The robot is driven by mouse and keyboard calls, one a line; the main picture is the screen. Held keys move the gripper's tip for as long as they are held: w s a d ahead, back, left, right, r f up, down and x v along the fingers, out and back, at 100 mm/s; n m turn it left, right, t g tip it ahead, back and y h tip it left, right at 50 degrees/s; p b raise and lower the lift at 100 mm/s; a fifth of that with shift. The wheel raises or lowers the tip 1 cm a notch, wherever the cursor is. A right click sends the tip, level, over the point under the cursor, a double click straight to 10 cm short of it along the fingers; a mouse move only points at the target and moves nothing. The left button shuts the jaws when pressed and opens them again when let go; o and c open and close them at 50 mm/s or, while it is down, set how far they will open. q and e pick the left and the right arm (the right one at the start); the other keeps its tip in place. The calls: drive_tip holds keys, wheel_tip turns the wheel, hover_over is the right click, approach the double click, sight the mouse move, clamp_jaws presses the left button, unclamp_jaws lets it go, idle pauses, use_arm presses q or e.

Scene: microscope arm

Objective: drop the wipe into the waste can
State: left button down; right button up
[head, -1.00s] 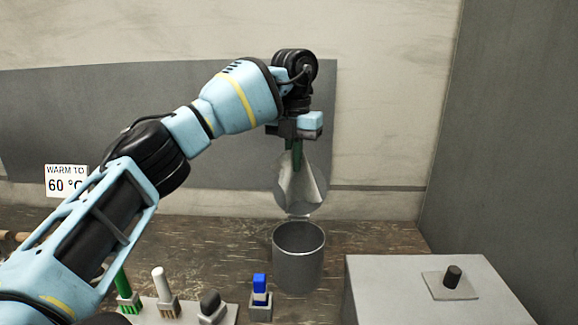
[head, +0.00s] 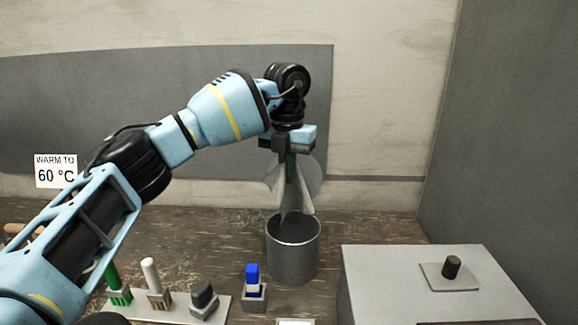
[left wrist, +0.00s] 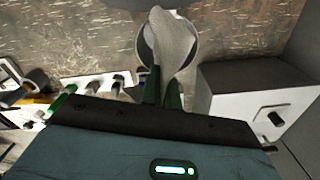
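The wipe (head: 290,196) is a pale grey cloth that hangs down from my left gripper (head: 290,172). The gripper's green fingers are shut on its upper part. The waste can (head: 293,258) is a grey metal cylinder on the bench, with its dark mouth open. The wipe's lower tip is at the can's mouth in the head view. In the left wrist view the wipe (left wrist: 170,48) covers much of the can (left wrist: 192,70), and the green fingers (left wrist: 161,90) are below it. The can's lid seems to be raised behind the wipe. My right gripper is not in view.
A grey box with a black knob (head: 451,267) stands right of the can. A blue-topped item (head: 252,275) in a small holder stands left of the can. A rack (head: 165,305) with green, white and dark tools is further left. A wall sign (head: 56,171) reads "WARM TO 60 °C".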

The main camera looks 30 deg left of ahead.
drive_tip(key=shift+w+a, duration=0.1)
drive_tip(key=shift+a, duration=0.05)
use_arm(q)
drive_tip(key=c, duration=2.1)
unclamp_jaws()
drive_tip(key=o, duration=1.8)
drive_tip(key=shift+r, duration=0.15)
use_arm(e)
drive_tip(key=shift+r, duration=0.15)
use_arm(q)
wheel_tip(320, 180, up, 5)
drive_tip(key=shift+r+p, duration=0.15)
drive_tip(key=shift+p, duration=0.7)
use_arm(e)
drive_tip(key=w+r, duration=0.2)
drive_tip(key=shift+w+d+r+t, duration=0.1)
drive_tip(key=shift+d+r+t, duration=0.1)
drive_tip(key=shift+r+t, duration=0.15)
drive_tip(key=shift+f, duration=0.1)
